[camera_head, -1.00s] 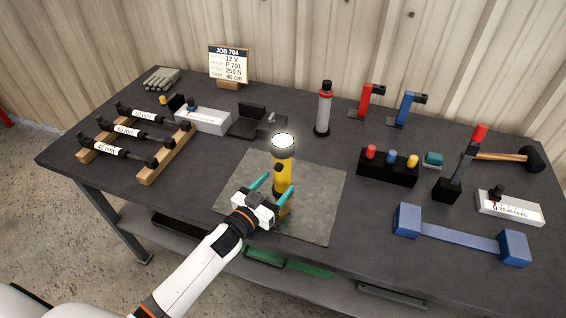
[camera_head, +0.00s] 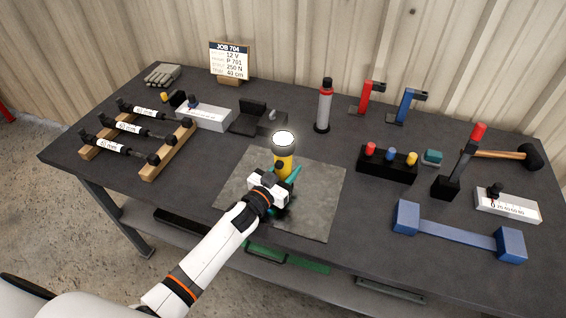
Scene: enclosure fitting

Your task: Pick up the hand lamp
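The yellow hand lamp (camera_head: 283,164) stands upright on the grey mat (camera_head: 325,190), its round lit head facing up. My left gripper (camera_head: 284,177) is at the lamp's body, in front of it in the camera_head view. One teal finger shows at the lamp's right side. The other finger and the lamp's lower part are mostly hidden behind the gripper body. I cannot tell whether the fingers are closed on the lamp. My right gripper is not in view.
A black block with coloured knobs (camera_head: 387,164) and a blue bar (camera_head: 458,235) are to the right. A wooden rack (camera_head: 167,157) is to the left. A red-banded grey cylinder (camera_head: 324,106) stands behind. The mat around the lamp is clear.

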